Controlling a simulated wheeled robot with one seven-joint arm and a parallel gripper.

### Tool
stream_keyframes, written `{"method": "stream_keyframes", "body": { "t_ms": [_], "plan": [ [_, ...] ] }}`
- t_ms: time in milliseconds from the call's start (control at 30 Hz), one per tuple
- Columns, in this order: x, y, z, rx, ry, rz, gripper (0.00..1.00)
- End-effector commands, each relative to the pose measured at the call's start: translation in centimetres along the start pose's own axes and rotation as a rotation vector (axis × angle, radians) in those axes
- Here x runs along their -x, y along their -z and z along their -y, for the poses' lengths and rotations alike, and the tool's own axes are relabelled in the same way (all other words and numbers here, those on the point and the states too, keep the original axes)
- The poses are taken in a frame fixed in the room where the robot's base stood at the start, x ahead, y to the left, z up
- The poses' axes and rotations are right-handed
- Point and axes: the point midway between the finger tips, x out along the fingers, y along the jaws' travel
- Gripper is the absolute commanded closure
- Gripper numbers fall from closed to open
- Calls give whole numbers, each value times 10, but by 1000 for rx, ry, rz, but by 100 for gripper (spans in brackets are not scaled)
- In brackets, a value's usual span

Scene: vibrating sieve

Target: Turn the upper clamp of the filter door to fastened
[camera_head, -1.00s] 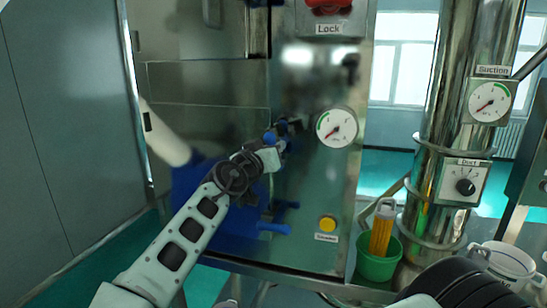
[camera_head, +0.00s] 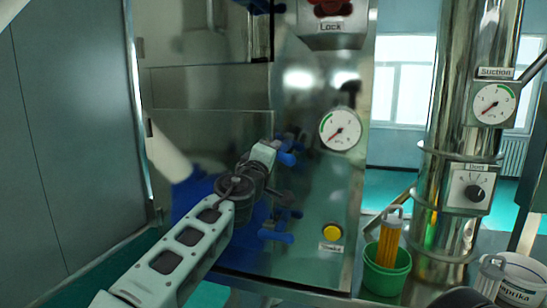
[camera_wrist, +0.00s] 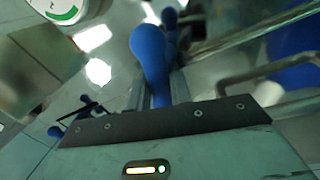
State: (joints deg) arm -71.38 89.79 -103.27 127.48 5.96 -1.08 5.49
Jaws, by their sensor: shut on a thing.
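The filter door (camera_head: 200,125) is the shiny metal panel left of the gauge panel. The upper clamp's blue handle (camera_head: 287,158) shows at my gripper's tip in the head view, its end to the right. My gripper (camera_head: 268,152) is shut on this handle. In the wrist view the blue handle (camera_wrist: 150,58) stands between the fingers of my gripper (camera_wrist: 160,90), its rounded end toward the camera. The clamp's pivot is partly hidden by the gripper. The lower clamp's blue handle (camera_head: 275,236) sits below, pointing right.
A pressure gauge (camera_head: 340,129) and a yellow button (camera_head: 331,231) are on the panel to the right. A red lock switch (camera_head: 331,8) is above. A green bucket (camera_head: 386,272) stands at lower right. Another blue handle (camera_head: 262,5) shows at the top edge.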

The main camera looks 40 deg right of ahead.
Motion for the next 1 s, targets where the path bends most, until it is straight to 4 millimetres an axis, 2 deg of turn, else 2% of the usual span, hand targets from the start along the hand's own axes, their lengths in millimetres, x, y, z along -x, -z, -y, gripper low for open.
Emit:
{"method": "stream_keyframes", "body": {
  "t_ms": [200,433,1000],
  "plan": [
    [1,0,2,165,1,-35,100],
    [1,0,3,280,1,-58,100],
    [1,0,4,348,1,-72,100]
  ]
}}
